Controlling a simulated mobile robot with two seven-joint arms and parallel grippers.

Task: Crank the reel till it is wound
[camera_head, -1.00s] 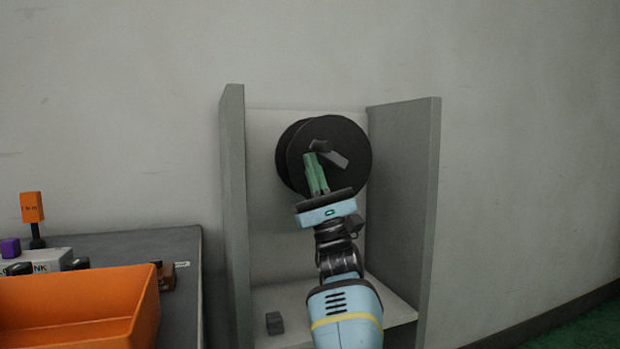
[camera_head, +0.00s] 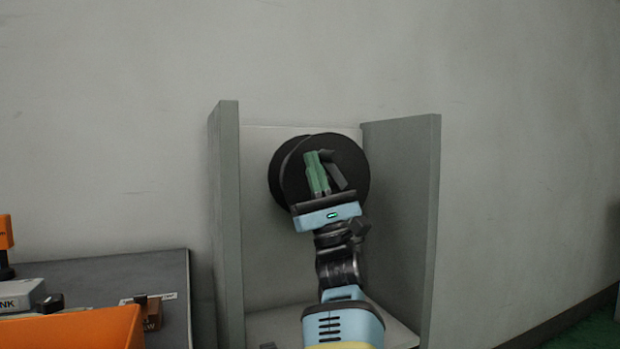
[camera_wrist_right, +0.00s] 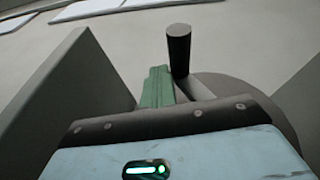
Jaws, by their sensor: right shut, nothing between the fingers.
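The black reel (camera_head: 355,170) is mounted upright between two grey side panels. Its grey crank arm (camera_head: 336,177) slants across the front disc, with the dark handle at its upper end. My right gripper (camera_head: 312,155) has its green fingers shut, with nothing between them, in front of the reel's upper left part. In the right wrist view, the shut fingers (camera_wrist_right: 157,86) are left of the upright black handle (camera_wrist_right: 179,50). They look very close to it; I cannot tell whether they touch. The gripper partly hides the reel and crank. My left gripper is not in view.
Grey panels stand left (camera_head: 226,220) and right (camera_head: 400,220) of the reel, leaving limited side room. At the left, a dark table (camera_head: 130,275) holds an orange bin (camera_head: 80,330) and small fixtures. Free space lies above the reel.

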